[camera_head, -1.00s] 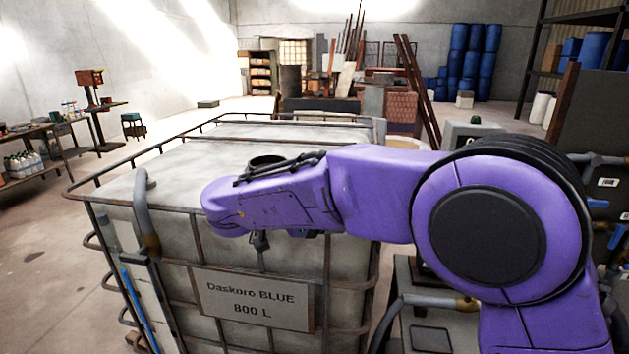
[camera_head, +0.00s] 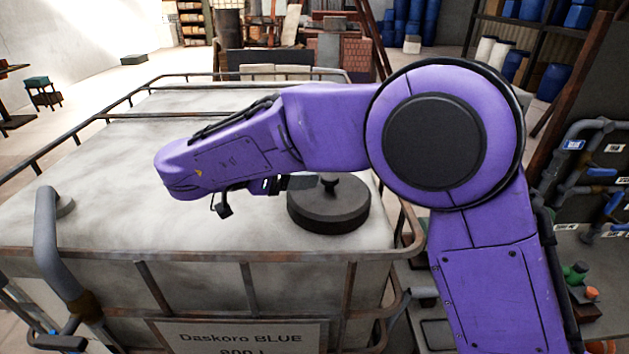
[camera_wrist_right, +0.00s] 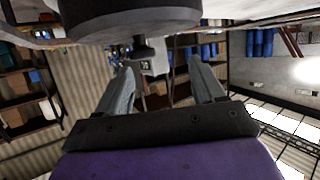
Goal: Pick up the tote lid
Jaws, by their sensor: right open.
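The tote lid (camera_head: 325,212) is a dark round disc with a small knob on top. It lies at the right of the pale tote top (camera_head: 110,215). My right gripper (camera_head: 277,184) is low beside the knob, on its left in the head view, partly hidden by my purple wrist. In the right wrist view the picture is upside down. There the lid (camera_wrist_right: 130,17) fills the top, and its knob (camera_wrist_right: 143,48) shows ahead of the two spread fingers of my right gripper (camera_wrist_right: 161,68), nearer the left finger. The fingers hold nothing. My left gripper is not in view.
A rusty metal rail (camera_head: 255,254) runs around the tote top. A grey bent pipe (camera_head: 50,245) rises at its front left. A sign (camera_head: 240,337) hangs on the front. Pipes with blue handles (camera_head: 612,205) stand at the right. Much of the tote top is clear.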

